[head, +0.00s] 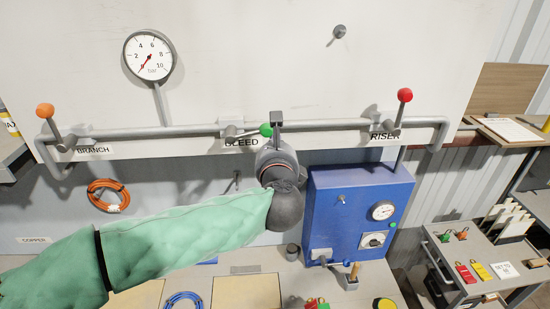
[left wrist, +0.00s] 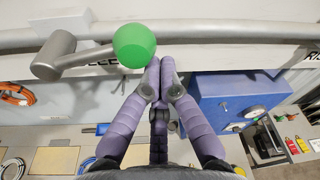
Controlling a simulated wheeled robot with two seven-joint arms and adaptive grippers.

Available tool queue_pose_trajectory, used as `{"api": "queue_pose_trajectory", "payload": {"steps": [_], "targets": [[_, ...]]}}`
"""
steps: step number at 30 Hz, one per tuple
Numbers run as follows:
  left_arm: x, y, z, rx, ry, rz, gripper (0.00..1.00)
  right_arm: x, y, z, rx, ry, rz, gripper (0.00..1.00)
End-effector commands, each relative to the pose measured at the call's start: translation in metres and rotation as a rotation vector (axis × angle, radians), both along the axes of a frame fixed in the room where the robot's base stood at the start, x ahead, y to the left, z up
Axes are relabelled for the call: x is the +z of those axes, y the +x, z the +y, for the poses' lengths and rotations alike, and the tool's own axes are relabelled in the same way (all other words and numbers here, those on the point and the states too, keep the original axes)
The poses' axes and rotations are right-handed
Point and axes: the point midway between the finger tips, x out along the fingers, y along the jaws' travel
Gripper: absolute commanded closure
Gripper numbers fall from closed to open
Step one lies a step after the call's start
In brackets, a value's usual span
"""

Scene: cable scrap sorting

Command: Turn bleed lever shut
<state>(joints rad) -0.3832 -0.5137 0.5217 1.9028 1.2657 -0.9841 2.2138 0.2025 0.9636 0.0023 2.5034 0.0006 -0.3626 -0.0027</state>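The bleed lever has a green ball knob (head: 266,130) and a grey arm, over the BLEED label (head: 241,143). It lies nearly sideways along the pipe (head: 320,126), its knob pointing right of its pivot. In the left wrist view the green knob (left wrist: 134,46) is large, with the pivot to its left. My left gripper (head: 277,122) is right beside the knob, on its right. In the left wrist view its fingertips (left wrist: 161,66) are together with nothing seen between them. Whether they touch the knob I cannot tell. My right gripper is not in view.
An orange-knobbed lever (head: 45,111) stands at BRANCH and a red-knobbed lever (head: 404,95) at RISER. A gauge (head: 149,57) above reads near the low end. A blue box (head: 357,212) hangs below right. An orange cable coil (head: 107,196) hangs at left.

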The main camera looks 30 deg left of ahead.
Motion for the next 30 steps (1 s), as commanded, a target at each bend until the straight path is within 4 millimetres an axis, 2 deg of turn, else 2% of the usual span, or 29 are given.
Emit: {"api": "queue_pose_trajectory", "payload": {"steps": [1, 3, 17, 30], "targets": [[-0.001, 0.0, 0.0, 0.001, -0.031, -0.027, 1.0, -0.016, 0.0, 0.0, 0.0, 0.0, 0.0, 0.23], [0.004, 0.0, 0.001, 0.002, -0.075, -0.056, 1.0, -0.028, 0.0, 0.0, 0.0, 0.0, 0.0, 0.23], [0.04, -0.005, 0.007, 0.001, -0.377, -0.259, 1.0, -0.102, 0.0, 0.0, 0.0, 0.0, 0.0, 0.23], [0.075, -0.018, 0.027, 0.002, -0.716, -0.487, 1.0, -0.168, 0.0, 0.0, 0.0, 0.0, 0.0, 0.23]]}}
